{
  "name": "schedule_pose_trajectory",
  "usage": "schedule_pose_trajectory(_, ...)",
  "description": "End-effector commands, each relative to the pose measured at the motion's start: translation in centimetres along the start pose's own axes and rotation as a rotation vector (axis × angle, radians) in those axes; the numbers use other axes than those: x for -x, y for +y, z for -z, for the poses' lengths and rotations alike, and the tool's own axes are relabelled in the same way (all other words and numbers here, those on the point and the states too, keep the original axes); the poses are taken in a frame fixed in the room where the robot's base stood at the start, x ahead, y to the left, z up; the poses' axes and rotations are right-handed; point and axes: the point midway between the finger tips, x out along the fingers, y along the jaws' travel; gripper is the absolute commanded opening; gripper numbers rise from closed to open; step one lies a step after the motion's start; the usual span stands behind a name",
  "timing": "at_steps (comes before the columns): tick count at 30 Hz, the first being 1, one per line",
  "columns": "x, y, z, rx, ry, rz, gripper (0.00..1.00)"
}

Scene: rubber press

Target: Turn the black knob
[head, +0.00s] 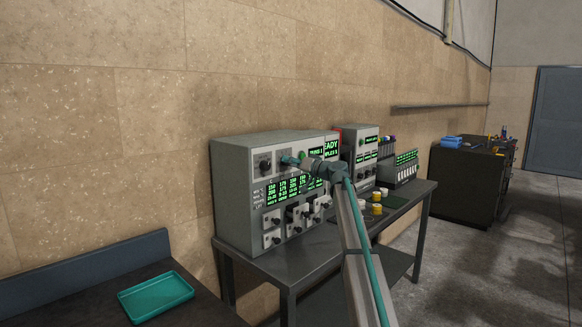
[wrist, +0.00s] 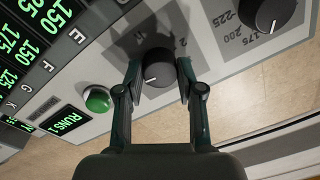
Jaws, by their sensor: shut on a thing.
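The black knob (wrist: 157,70) with a white pointer line sits on the grey panel of the machine in the wrist view. My gripper (wrist: 159,74) has one finger on each side of this knob and is shut on it. In the head view my gripper (head: 291,161) reaches the upper front of the grey control box (head: 232,190); the knob it holds is hidden there. A second black knob (wrist: 268,12) with a numbered scale is at the upper right in the wrist view, apart from my fingers.
A green button (wrist: 97,99) is just left of my left finger, near the green-lit displays (wrist: 68,122). In the head view, small levers (head: 272,240) stick out below the displays. A teal tray (head: 155,297) lies on the left bench. A dark cabinet (head: 462,185) stands at the right.

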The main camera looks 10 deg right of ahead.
Motion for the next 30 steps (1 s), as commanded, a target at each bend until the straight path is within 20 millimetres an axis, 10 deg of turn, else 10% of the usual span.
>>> schedule_pose_trajectory(15,-0.01,-0.01,0.04,-0.024,0.002,0.0,0.03)
schedule_pose_trajectory(16,-0.01,-0.01,0.04,-0.024,0.002,0.0,0.42)
schedule_pose_trajectory(19,0.0,-0.01,0.03,-0.023,0.002,0.0,0.59)
schedule_pose_trajectory(30,0.18,-0.01,0.0,-0.022,0.001,-0.001,0.63)
